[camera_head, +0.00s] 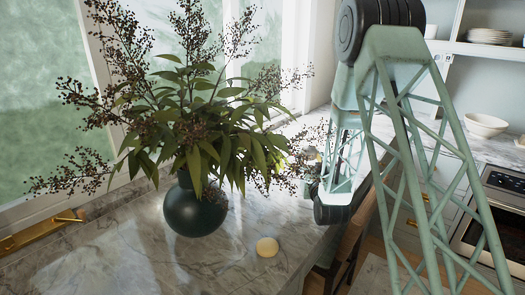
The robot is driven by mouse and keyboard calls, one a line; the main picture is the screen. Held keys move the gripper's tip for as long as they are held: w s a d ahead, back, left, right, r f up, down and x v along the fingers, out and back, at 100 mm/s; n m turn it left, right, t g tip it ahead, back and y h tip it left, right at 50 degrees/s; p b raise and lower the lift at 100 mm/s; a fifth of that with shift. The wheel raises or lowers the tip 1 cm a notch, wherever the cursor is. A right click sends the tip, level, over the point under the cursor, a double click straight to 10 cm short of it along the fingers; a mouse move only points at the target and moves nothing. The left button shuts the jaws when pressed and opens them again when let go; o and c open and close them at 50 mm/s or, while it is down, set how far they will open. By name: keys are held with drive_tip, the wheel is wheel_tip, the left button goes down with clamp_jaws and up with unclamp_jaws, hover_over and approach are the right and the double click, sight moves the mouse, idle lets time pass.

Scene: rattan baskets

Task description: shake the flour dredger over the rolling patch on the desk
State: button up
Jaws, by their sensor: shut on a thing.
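I cannot make out a flour dredger anywhere in this view. My gripper does not show clearly; the plant's leaves and twigs cover the area beside that joint.
A dark round vase (194,208) with a wide, leafy, berried plant (205,110) stands on the marble, its twigs reaching my arm. A window (40,90) is behind. A white bowl (486,125), stacked plates (489,36) and an oven (497,215) are at right. The front marble is clear.

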drive_tip(key=shift+a+r, duration=0.1)
drive_tip(key=shift+w+a+r+p, duration=0.1)
drive_tip(key=shift+w+a+p, duration=0.15)
drive_tip(key=shift+a+p, duration=0.25)
drive_tip(key=w+a+r+m+g+y+p, duration=0.1)
drive_tip(key=a+m+g+y+p, duration=0.3)
drive_tip(key=a+m+p, duration=0.8)
drive_tip(key=a+m+g, duration=0.1)
drive_tip(key=a+m, duration=0.4)
drive_tip(key=m, duration=0.3)
drive_tip(key=shift+w+m+g+y, duration=0.25)
drive_tip(key=shift+m+g+y, duration=0.05)
drive_tip(key=shift+g, duration=0.1)
drive_tip(key=shift+a+f, duration=0.1)
idle(0.3)
